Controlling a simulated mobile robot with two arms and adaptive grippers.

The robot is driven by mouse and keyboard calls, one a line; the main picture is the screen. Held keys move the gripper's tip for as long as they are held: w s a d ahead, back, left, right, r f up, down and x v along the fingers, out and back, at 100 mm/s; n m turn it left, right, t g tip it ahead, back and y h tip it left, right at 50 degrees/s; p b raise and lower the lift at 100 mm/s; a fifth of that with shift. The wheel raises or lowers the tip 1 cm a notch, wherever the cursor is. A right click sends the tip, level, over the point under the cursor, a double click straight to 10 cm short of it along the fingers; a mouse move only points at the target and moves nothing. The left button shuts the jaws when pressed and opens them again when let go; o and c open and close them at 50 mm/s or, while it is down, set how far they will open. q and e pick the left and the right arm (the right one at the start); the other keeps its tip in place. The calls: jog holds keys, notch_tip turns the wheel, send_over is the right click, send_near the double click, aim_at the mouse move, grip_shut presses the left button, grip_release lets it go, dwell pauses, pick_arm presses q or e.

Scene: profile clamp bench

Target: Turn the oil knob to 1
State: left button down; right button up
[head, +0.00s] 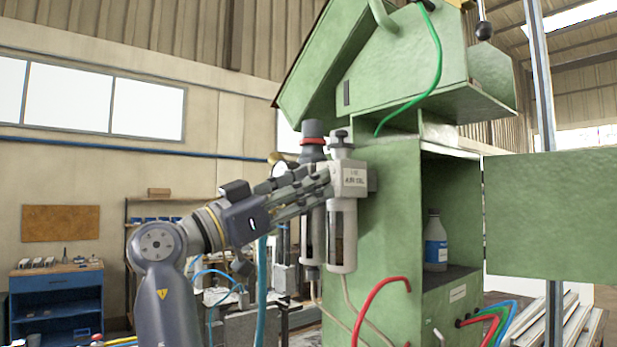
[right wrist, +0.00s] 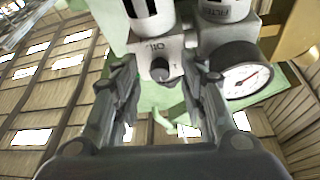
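The oil knob (right wrist: 160,71) is a small dark round knob on a pale grey block (right wrist: 150,48) marked OIL, which appears upside down in the right wrist view. My right gripper (right wrist: 163,88) has its fingers spread, one to each side of the knob, with visible gaps. In the head view my right gripper (head: 318,181) reaches from the lower left to the block (head: 350,178) on the green cabinet's side. The knob is not clearly visible there, and its pointer setting is too small to read. My left gripper is not in view.
A round pressure gauge (right wrist: 240,77) and the FILTER unit (right wrist: 225,14) sit close beside the oil block. Clear bowls (head: 342,240) and hoses hang below. The green cabinet (head: 385,235) stands right, its door (head: 550,215) open, with a bottle (head: 435,243) inside.

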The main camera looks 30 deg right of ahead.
jog(key=shift+d+r, duration=0.1)
jog(key=shift+d, duration=0.2)
grip_shut()
jog(key=shift+n, duration=0.3)
jog(key=shift+s+r+n+t+y+b, duration=0.15)
jog(key=shift+n+t+y+b, duration=0.2)
jog(key=shift+n+t, duration=1.45)
jog(key=shift+s+f+n+t+y+b, duration=0.1)
jog(key=shift+n+t+y+b, duration=0.4)
jog(key=shift+n, duration=2.3)
jog(key=shift+s+r+n+t+y+b, duration=0.15)
jog(key=shift+n+t+b, duration=0.1)
jog(key=shift+n+t, duration=1.6)
jog(key=shift+n+g, duration=0.45)
jog(key=shift+n, duration=0.2)
